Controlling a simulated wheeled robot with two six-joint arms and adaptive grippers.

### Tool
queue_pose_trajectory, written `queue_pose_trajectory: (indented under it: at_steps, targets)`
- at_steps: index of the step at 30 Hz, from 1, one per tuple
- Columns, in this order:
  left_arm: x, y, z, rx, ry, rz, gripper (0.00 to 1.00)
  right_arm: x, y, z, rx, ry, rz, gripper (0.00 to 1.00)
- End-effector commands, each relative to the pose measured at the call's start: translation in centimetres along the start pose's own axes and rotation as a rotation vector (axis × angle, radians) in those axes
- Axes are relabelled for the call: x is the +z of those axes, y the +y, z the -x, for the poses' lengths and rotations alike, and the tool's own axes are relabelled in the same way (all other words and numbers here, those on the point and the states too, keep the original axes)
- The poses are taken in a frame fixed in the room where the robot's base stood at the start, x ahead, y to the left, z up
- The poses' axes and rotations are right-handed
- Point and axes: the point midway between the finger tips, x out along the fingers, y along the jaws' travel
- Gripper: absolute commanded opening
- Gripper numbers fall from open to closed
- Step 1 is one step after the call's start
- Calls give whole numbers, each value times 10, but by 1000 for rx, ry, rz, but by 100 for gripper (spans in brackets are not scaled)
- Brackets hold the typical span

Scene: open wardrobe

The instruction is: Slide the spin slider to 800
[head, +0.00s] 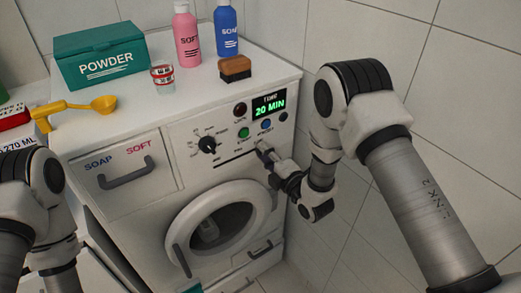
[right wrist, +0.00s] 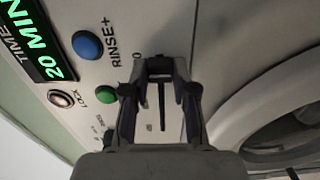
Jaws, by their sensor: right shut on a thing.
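The washing machine's front panel (head: 180,135) faces me. The spin slider's dark slot (head: 235,158) runs along the panel below the buttons; part of it shows between my fingers in the right wrist view (right wrist: 162,108). My right gripper (head: 264,148) is at the right end of this slot, shut on the slider knob, which the fingers mostly hide. The fingers also show in the right wrist view (right wrist: 161,68). The scale numbers are mostly covered, so I cannot read the slider's value. My left arm enters at the left; its gripper is out of view.
Above the slot are a black dial (head: 208,145), a green button (head: 244,133), a blue button (head: 266,124) and a display (head: 269,105) reading 20 MIN. The round door (head: 220,222) is below. A powder box (head: 100,55), bottles and a brush (head: 235,69) stand on top.

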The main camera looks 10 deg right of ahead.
Motion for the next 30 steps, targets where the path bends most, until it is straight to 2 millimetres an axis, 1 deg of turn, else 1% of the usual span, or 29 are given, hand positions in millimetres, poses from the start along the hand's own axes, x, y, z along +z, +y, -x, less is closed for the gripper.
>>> queue_pose_trajectory:
  at_steps: [8, 30]
  targets:
    - [0, 0, 0, 0, 0, 0, 0, -3, 0, 0, -1, 1, 0, 5]
    - [0, 0, 0, 0, 0, 0, 0, -30, -1, 0, -2, 2, 1, 5]
